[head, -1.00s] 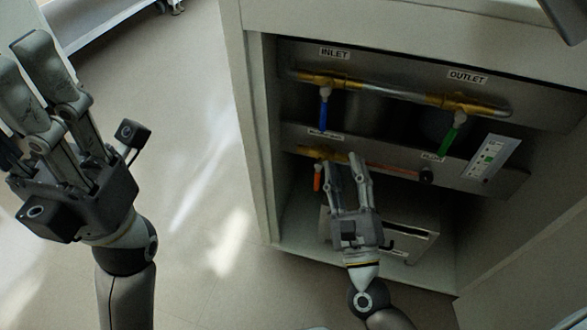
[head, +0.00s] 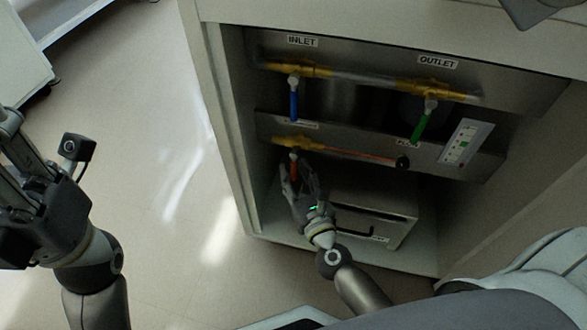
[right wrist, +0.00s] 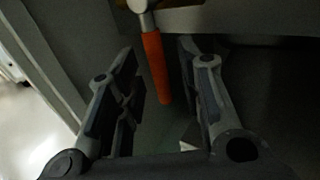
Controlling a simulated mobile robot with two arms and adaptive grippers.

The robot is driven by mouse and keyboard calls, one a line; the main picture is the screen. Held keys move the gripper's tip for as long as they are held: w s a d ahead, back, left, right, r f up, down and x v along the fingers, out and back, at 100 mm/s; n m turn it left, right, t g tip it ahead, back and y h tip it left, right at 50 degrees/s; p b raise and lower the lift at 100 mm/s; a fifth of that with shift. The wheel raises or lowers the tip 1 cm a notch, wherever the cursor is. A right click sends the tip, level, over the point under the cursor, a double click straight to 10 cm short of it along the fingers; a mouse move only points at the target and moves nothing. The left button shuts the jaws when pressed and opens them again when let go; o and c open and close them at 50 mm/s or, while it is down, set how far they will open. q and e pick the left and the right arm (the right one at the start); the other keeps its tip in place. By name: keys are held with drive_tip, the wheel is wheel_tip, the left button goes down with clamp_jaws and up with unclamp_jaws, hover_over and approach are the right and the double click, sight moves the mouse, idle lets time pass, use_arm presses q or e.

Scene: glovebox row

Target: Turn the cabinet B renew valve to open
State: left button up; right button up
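The valve with the orange-red handle (head: 294,168) is on the lower pipe in the open cabinet; its small label is unreadable, so I cannot confirm it is the renew valve. The handle hangs down. In the right wrist view the orange handle (right wrist: 155,68) hangs between the two fingers, slightly tilted, with gaps on both sides. My right gripper (head: 300,178) is open around the handle's lower part, and it also shows in the right wrist view (right wrist: 165,75).
Above are the blue-handled INLET valve (head: 293,104) and the green-handled OUTLET valve (head: 421,124). A black knob (head: 402,163) and an indicator panel (head: 465,142) are to the right. A grey box (head: 385,205) stands beside my right gripper. Cabinet side wall (head: 228,130) is left.

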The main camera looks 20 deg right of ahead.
drive_tip(key=shift+w, duration=0.75)
clamp_jaws()
